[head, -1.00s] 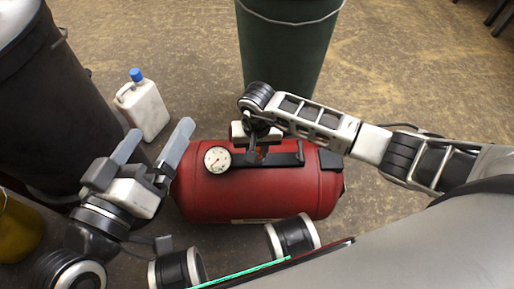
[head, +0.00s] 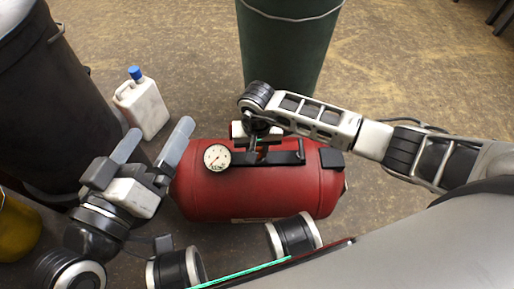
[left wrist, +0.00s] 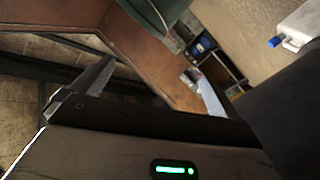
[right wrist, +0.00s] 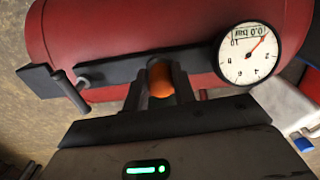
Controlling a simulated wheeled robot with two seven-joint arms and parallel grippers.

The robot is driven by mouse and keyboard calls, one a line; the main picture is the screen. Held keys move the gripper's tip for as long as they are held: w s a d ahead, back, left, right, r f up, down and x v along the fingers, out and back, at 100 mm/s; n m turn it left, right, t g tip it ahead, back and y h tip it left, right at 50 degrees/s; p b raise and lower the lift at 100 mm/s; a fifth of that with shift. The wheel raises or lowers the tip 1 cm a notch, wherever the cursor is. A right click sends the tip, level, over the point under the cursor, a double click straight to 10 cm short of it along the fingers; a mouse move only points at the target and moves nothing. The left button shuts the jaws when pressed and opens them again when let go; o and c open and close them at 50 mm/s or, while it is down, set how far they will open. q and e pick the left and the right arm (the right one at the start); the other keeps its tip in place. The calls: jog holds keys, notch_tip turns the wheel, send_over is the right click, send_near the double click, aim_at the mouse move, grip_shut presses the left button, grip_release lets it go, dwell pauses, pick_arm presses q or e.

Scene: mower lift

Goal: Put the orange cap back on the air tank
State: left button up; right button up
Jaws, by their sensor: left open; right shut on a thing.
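The red air tank (head: 250,192) lies on its side on the floor, with a round gauge (head: 217,157) and a dark bar along its top. It fills the upper part of the right wrist view (right wrist: 180,25). The orange cap (right wrist: 161,80) shows between the fingers of my right gripper (right wrist: 157,88), which is shut on it close against the tank's dark bar. Whether the cap is seated on a fitting is hidden. In the head view this gripper (head: 257,150) is over the tank's top and the cap is hidden. My left gripper (head: 155,150) is open and empty, left of the tank.
A white jug (head: 143,108) with a blue cap stands behind the left gripper. A dark barrel (head: 45,110) stands at the left and a green bin (head: 285,50) behind the tank. A yellow container (head: 15,232) is at the lower left.

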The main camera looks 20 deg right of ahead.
aim_at(257, 150)
pick_arm(q)
jog(key=shift+f, duration=0.35)
pick_arm(e)
jog(key=shift+f, duration=0.15)
pick_arm(q)
jog(key=shift+f, duration=0.1)
pick_arm(e)
jog(key=o, duration=0.7)
jog(key=shift+r+p, duration=0.4)
jog(key=shift+r, duration=0.1)
notch_tip(257, 150, up, 2)
jog(key=shift+r+p, duration=0.1)
jog(key=shift+p, duration=0.7)
notch_tip(257, 150, up, 7)
jog(key=p, duration=0.5)
jog(key=shift+r, duration=0.1)
pick_arm(q)
jog(key=a+m+g+y, duration=0.1)
jog(key=a+m+g+y+p, duration=0.1)
jog(key=shift+s+f+y, duration=0.2)
jog(key=shift+f+y, duration=0.1)
pick_arm(e)
jog(key=shift+r, duration=0.35)
